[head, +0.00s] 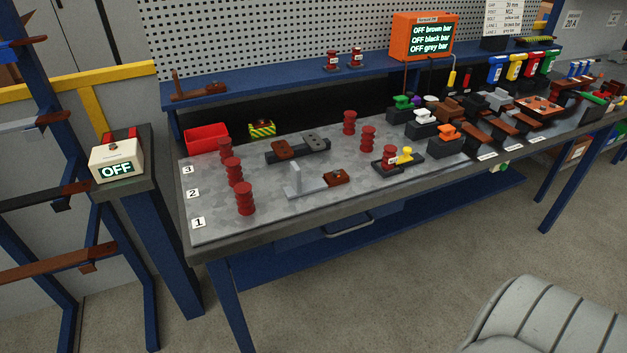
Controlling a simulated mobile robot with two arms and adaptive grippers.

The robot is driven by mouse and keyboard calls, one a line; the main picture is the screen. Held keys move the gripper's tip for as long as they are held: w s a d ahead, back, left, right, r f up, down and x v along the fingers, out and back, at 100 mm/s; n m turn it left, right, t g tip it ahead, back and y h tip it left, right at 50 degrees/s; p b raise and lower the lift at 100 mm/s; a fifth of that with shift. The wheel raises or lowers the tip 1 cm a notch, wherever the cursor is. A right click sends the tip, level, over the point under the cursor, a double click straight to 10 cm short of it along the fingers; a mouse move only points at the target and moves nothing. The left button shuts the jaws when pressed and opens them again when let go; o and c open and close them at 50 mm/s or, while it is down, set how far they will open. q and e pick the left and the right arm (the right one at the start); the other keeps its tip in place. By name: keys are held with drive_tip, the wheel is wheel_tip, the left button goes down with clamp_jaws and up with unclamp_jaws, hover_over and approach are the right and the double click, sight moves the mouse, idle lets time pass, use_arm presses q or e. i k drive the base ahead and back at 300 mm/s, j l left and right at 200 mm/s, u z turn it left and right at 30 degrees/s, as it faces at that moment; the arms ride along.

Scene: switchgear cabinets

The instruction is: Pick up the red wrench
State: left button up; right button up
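I cannot make out a red wrench for certain. A red upright piece (530,66) with a white label stands in a row with blue, yellow and green ones at the back right of the bench; its shape is too small to tell whether it is a wrench. A long green-handled thing (597,100) lies at the far right end among small, unclear red and brown parts. Neither of my grippers is in view.
The long workbench (225,247) carries red ribbed posts (245,198), a red bin (207,137) and brown bars (515,123). An orange display (425,37) stands on the blue shelf (290,80). A white OFF box (117,160) is at left. Floor in front is mostly clear.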

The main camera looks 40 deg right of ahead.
sight(534, 61)
drive_tip(key=z, duration=2.35)
drive_tip(key=i+l, duration=0.6)
drive_tip(key=l, duration=0.25)
drive_tip(key=i+l+u, duration=0.1)
drive_tip(key=i+l, duration=0.5)
drive_tip(key=l, duration=0.25)
drive_tip(key=i+l, duration=0.25)
drive_tip(key=l, duration=0.2)
drive_tip(key=u, duration=0.05)
